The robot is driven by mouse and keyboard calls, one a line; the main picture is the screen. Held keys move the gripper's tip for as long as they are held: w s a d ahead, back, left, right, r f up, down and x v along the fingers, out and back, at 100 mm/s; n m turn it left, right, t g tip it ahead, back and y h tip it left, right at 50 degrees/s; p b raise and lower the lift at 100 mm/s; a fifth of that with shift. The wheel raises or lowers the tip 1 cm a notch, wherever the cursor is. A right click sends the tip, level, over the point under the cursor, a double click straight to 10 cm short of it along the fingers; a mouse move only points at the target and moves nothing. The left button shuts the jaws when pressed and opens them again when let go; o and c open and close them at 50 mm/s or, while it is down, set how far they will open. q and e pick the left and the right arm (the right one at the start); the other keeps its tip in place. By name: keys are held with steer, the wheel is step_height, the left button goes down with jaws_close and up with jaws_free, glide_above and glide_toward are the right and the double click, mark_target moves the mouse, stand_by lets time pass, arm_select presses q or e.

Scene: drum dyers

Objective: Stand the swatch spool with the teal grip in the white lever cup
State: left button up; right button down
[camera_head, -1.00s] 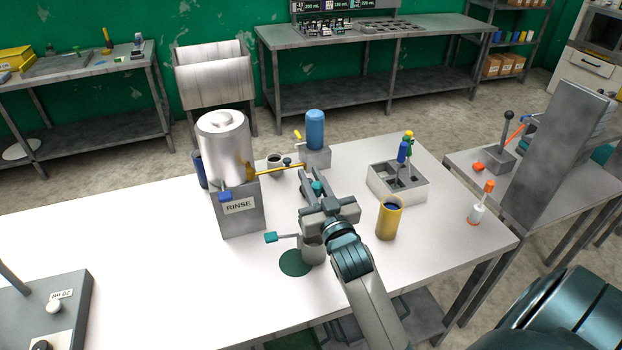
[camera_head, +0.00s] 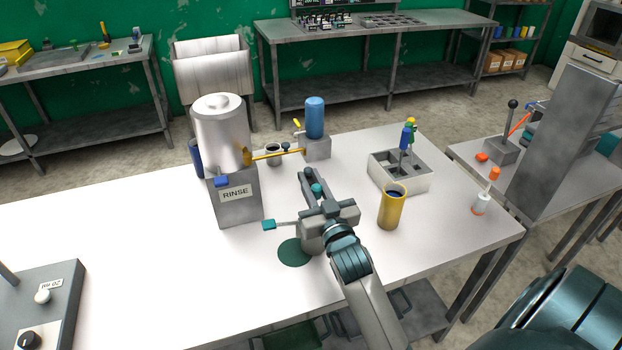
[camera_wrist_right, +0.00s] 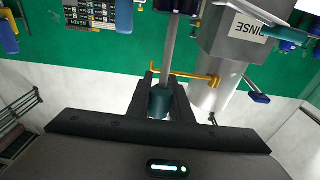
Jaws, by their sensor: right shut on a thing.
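My right gripper (camera_head: 314,186) is shut on the swatch spool's teal grip (camera_head: 317,189). In the right wrist view the teal grip (camera_wrist_right: 160,102) sits between the two fingers, and a grey rod (camera_wrist_right: 168,48) runs out from it. The spool's far end is hard to make out. The pale lever cup (camera_head: 311,243) stands at the front of the white table, beside a dark green disc (camera_head: 294,252). Its lever with a teal tip (camera_head: 269,225) points left. My left gripper is out of view.
The RINSE stand (camera_head: 236,205) with its metal tank (camera_head: 219,130) is to the left, its yellow arm (camera_head: 275,155) reaching right. A yellow cup (camera_head: 391,210) and a divided holder (camera_head: 399,181) are to the right.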

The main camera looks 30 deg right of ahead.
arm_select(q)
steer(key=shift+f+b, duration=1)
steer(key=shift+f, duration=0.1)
arm_select(e)
steer(key=shift+f, duration=1.9)
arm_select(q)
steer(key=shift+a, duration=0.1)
arm_select(e)
steer(key=shift+f, duration=0.35)
steer(key=c, duration=1.5)
jaws_free()
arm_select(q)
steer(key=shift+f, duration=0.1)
arm_select(e)
steer(key=shift+s+a+f, duration=0.1)
steer(key=shift+s+f, duration=0.1)
steer(key=shift+s, duration=0.3)
arm_select(q)
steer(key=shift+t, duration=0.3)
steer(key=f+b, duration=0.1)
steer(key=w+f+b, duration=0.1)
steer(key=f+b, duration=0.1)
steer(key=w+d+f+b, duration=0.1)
steer(key=b, duration=0.1)
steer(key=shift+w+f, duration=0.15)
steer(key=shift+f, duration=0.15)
arm_select(e)
steer(key=v, duration=1.6)
steer(key=shift+s+a+r, duration=0.15)
steer(key=shift+r, duration=0.1)
